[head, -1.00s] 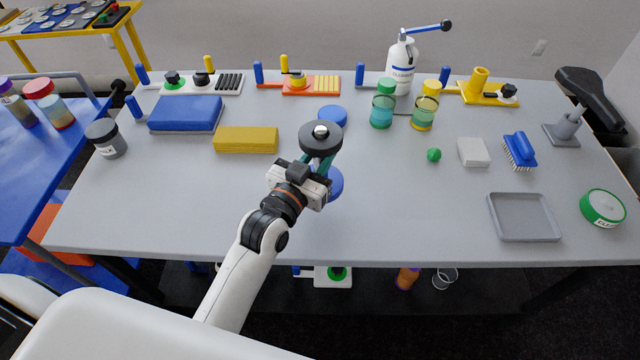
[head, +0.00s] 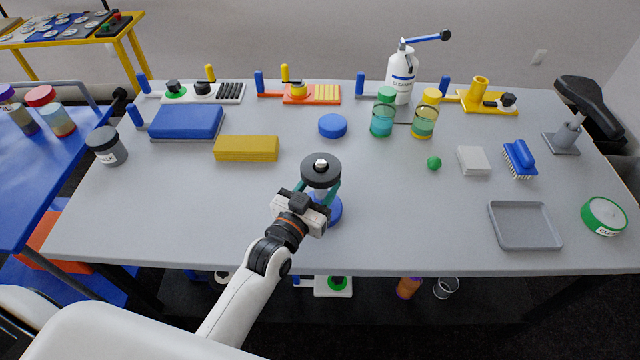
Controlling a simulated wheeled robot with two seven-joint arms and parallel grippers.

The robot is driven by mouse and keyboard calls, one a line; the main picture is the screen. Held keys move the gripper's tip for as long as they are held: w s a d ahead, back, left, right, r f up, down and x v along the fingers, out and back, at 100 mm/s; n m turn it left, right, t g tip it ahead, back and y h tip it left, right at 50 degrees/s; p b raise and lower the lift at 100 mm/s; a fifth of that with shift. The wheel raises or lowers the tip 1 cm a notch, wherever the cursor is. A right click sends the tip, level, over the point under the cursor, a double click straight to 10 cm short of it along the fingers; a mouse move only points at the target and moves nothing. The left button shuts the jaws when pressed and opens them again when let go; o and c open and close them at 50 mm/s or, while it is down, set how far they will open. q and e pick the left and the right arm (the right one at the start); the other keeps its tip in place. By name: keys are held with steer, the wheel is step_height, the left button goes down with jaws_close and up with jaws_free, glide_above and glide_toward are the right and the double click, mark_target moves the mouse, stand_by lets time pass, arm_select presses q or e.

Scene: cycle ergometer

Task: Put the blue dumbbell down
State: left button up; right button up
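The blue dumbbell (head: 334,213) is upright in my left gripper (head: 322,192). Its dark upper disc (head: 321,170) has a pale centre, and its lower end is blue. The teal fingers are closed around the part between the two ends. The gripper and wrist partly hide the lower end. It is over the front middle of the grey table (head: 400,220), and I cannot tell whether it touches the surface. My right gripper is not in view.
A separate blue disc (head: 333,125) lies behind the dumbbell. A yellow block (head: 246,149) is to the left. A green ball (head: 434,163) and a grey tray (head: 524,225) are to the right. The table between the dumbbell and the tray is clear.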

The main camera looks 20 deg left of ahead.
arm_select(q)
steer(key=shift+s+f, duration=0.1)
steer(key=shift+s, duration=0.15)
steer(key=s, duration=0.3)
steer(key=s+a+b, duration=0.1)
steer(key=s, duration=0.3)
steer(key=s+a, duration=0.1)
steer(key=s, duration=0.3)
steer(key=shift+s+a, duration=0.15)
